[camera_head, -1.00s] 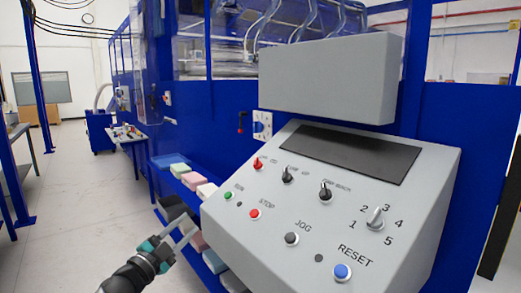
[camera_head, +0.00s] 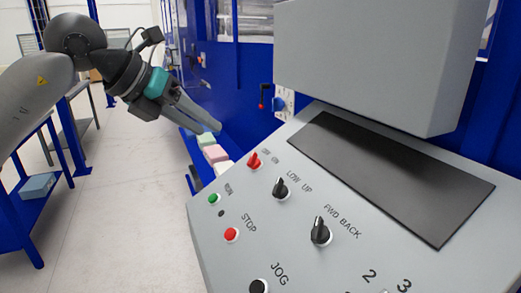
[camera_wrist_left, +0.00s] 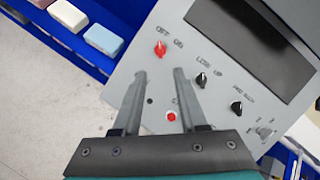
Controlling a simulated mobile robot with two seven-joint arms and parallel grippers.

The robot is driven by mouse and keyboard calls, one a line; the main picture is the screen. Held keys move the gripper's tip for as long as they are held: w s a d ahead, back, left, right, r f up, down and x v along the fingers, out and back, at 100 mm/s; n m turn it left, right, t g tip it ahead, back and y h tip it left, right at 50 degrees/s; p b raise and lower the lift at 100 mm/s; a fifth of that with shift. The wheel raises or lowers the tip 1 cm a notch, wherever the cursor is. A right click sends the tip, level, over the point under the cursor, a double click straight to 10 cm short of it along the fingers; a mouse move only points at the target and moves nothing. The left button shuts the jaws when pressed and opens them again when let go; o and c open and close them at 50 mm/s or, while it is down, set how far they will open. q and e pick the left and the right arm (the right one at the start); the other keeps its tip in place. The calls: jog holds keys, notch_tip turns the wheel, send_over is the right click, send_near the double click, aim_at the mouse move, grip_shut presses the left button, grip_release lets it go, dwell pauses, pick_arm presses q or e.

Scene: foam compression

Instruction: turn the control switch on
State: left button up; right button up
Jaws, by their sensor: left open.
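The red control switch (camera_head: 254,160), labelled off and on, is at the upper left of the grey sloped control panel (camera_head: 300,240). It also shows in the left wrist view (camera_wrist_left: 160,49), just beyond and between the fingertips. My left gripper (camera_head: 212,126) is open and empty, above and to the left of the switch in the head view, apart from it. In the left wrist view its two fingers (camera_wrist_left: 160,76) point toward the switch. My right gripper is in neither view.
Black knobs (camera_head: 281,188) (camera_head: 320,232), a green button (camera_head: 213,198) and a red stop button (camera_head: 231,235) sit near the switch. A grey box (camera_head: 380,60) overhangs behind the panel. Foam blocks (camera_head: 214,153) lie on a blue shelf at the left.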

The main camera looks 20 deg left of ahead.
aim_at(251, 158)
pick_arm(q)
jog(key=x, duration=1.3)
jog(key=shift+w+d+f, duration=0.1)
jog(key=shift+f, duration=0.2)
jog(key=shift+w+d+f, duration=0.15)
jog(key=shift+w+f, duration=0.15)
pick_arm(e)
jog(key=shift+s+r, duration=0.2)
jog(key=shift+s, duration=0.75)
pick_arm(q)
grip_shut()
